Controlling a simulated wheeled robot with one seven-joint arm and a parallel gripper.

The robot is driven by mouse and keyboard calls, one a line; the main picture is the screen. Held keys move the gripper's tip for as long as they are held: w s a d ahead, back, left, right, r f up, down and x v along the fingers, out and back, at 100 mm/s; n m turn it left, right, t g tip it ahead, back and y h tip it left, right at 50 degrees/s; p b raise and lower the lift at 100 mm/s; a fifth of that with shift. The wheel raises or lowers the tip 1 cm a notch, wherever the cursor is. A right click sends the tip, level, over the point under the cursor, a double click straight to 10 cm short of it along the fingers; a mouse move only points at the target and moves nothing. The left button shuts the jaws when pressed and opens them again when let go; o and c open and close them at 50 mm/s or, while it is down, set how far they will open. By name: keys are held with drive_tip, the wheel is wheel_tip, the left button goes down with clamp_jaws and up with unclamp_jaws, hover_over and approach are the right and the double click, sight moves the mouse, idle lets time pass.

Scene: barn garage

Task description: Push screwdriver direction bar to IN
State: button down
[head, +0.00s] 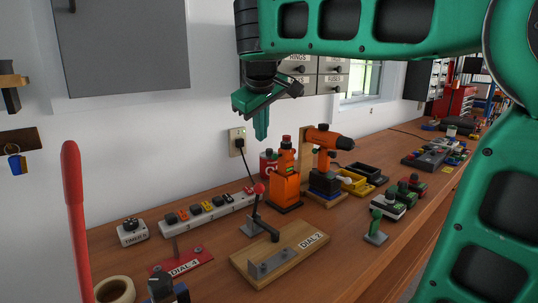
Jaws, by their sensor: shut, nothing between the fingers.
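An orange power driver (324,138) with a black chuck stands upright on a small wooden board on the workbench, its nose toward the right. Its direction bar is too small to make out. My green gripper (261,136) is shut and empty. It points down in the air, to the left of the driver in the picture and higher than the bench. I see no contact between them.
An orange bottle-shaped device (287,183) stands beside the driver on its left. A lever board marked DIAL 2 (290,257) lies in front. A power strip (208,210), yellow bins (357,184) and green-topped batteries (394,203) are around. Wall cabinets hang behind.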

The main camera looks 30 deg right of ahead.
sight(275, 156)
drive_tip(key=w+d+f, duration=0.6)
drive_tip(key=f, duration=0.3)
drive_tip(key=shift+w+d, duration=0.15)
drive_tip(key=shift+d, duration=0.05)
idle(0.5)
drive_tip(key=shift+w+d, duration=0.15)
drive_tip(key=shift+d, duration=0.85)
drive_tip(key=shift+f, duration=0.1)
drive_tip(key=shift+a, duration=0.1)
